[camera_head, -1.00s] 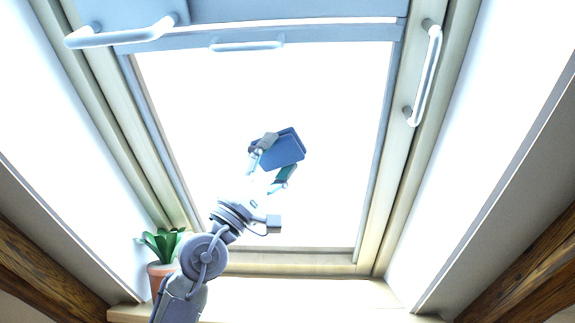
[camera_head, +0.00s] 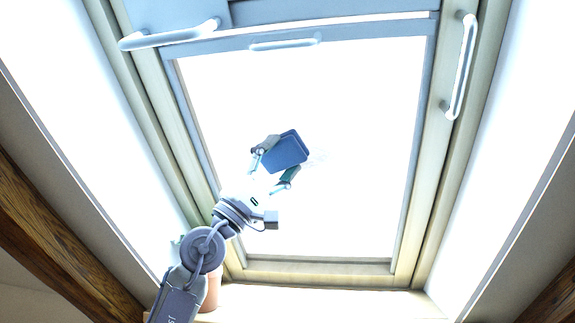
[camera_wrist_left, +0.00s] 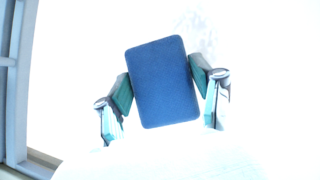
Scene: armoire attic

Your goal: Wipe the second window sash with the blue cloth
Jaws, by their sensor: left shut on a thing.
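The blue cloth (camera_head: 286,152), a folded rounded pad, is held between the fingers of my left gripper (camera_head: 274,168). In the left wrist view the cloth (camera_wrist_left: 162,82) sits between the two fingertips of my left gripper (camera_wrist_left: 160,86), shut on its sides. The window sash (camera_head: 350,190) has a bright white pane in a grey frame. The cloth is in front of the pane; I cannot tell whether it touches. Faint marks show on the glass just right of the cloth. My right gripper is not in view.
A handle bar (camera_head: 284,43) is on the sash's top rail. Another handle (camera_head: 461,68) is on the right frame, and a larger one (camera_head: 170,36) is at the upper left. A terracotta pot (camera_head: 212,290) stands behind my left arm on the sill (camera_head: 330,302).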

